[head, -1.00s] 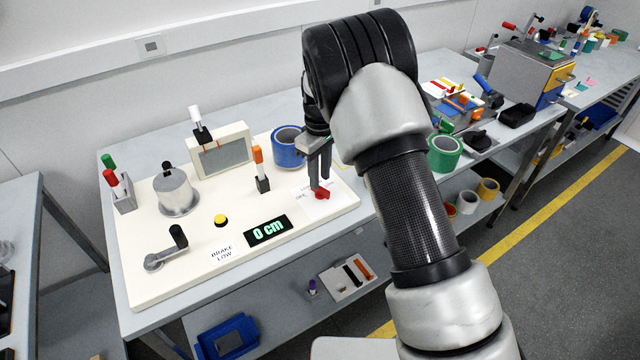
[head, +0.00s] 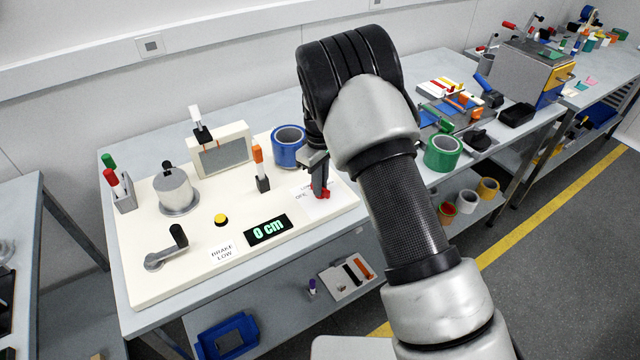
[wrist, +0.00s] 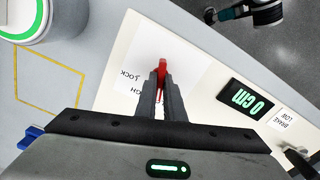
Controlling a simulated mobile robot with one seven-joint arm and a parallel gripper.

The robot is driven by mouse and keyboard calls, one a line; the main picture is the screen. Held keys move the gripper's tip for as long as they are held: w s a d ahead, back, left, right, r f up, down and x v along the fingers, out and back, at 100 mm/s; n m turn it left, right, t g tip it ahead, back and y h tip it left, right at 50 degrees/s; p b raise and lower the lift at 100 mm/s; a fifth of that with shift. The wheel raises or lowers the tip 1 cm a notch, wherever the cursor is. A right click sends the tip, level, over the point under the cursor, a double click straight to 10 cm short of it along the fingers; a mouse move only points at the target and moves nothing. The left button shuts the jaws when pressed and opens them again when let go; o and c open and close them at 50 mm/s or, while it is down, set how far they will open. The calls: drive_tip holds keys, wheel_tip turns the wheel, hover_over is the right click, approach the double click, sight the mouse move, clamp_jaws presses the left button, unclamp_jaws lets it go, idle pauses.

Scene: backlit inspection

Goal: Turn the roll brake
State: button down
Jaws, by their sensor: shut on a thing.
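The roll brake is a small red knob (head: 325,194) on a white label at the right end of the cream board (head: 150,285). My gripper (head: 320,192) points down over it, with its fingers closed around the knob. In the wrist view the red knob (wrist: 161,68) shows between the two fingertips (wrist: 160,88), and its tip extends past them. The label beside it reads "LOCK" and a partly hidden word. A card on the board (head: 222,253) reads "BRAKE LOW". The display (head: 268,230) reads "0 cm". The fingers hide part of the knob.
The board also holds a metal cylinder (head: 175,191), a crank (head: 166,248), a yellow button (head: 221,220), an orange-topped lever (head: 260,168) and a grey-screened frame (head: 222,155). A blue tape roll (head: 289,147) stands behind my gripper. A green roll (head: 443,153) is to the right.

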drive_tip(key=m+b, duration=0.1)
drive_tip(key=m, duration=0.2)
drive_tip(key=shift+m, duration=0.3)
drive_tip(key=m+b, duration=0.1)
drive_tip(key=m, duration=0.3)
drive_tip(key=shift+m, duration=0.3)
drive_tip(key=m, duration=0.4)
drive_tip(key=shift+b, duration=0.3)
drive_tip(key=shift+m, duration=1.8)
drive_tip(key=c, duration=1.9)
unclamp_jaws()
drive_tip(key=shift+o, duration=0.2)
